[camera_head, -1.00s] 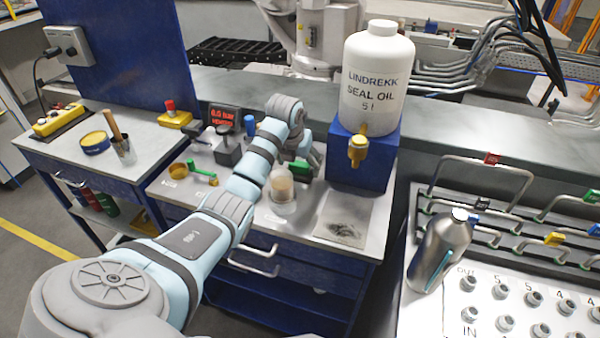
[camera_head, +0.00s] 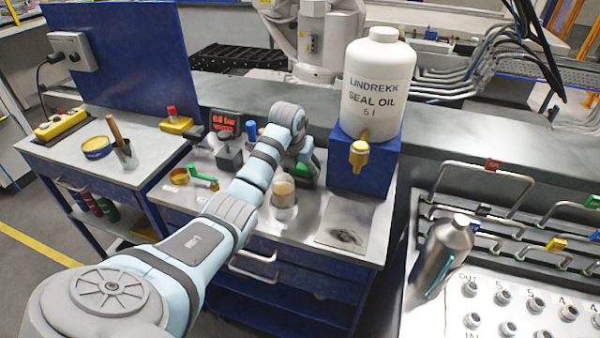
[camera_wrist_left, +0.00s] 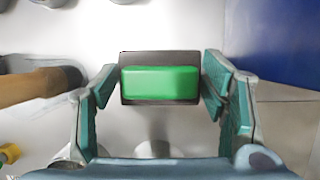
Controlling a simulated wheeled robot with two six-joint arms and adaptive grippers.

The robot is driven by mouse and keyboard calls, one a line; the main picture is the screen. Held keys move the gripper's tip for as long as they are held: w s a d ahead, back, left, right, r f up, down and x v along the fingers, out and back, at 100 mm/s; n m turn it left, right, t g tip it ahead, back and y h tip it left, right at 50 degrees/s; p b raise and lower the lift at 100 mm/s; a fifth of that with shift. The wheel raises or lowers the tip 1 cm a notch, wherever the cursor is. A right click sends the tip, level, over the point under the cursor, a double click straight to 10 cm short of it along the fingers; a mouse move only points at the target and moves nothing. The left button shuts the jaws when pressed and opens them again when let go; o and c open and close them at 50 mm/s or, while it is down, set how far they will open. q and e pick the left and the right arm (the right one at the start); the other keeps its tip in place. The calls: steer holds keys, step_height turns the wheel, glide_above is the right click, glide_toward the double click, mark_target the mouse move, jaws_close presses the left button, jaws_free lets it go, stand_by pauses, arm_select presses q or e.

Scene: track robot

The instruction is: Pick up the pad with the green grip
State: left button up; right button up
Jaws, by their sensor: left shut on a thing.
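The pad with the green grip (camera_wrist_left: 160,83) shows in the left wrist view as a green block on a dark, wider plate. It sits between the two teal-lined fingers of my left gripper (camera_wrist_left: 160,95), which is shut on it. In the head view the green grip (camera_head: 301,170) is partly hidden behind my left gripper (camera_head: 306,163), low over the bench top. I cannot tell whether the pad touches the bench. My right gripper is in neither view.
A jar with beige contents (camera_head: 284,192) stands just in front of my left gripper. The seal oil bottle (camera_head: 376,85) on its blue stand (camera_head: 352,178) is close on the right. A green-handled scoop (camera_head: 203,177) and a dark-stained sheet (camera_head: 345,236) lie nearby.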

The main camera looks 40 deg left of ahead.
mark_target(301, 165)
arm_select(q)
step_height(301, 165, up, 6)
steer(key=p, duration=0.3)
steer(key=shift+r, duration=0.2)
step_height(301, 165, up, 13)
steer(key=p, duration=1.3)
steer(key=shift+f, duration=0.15)
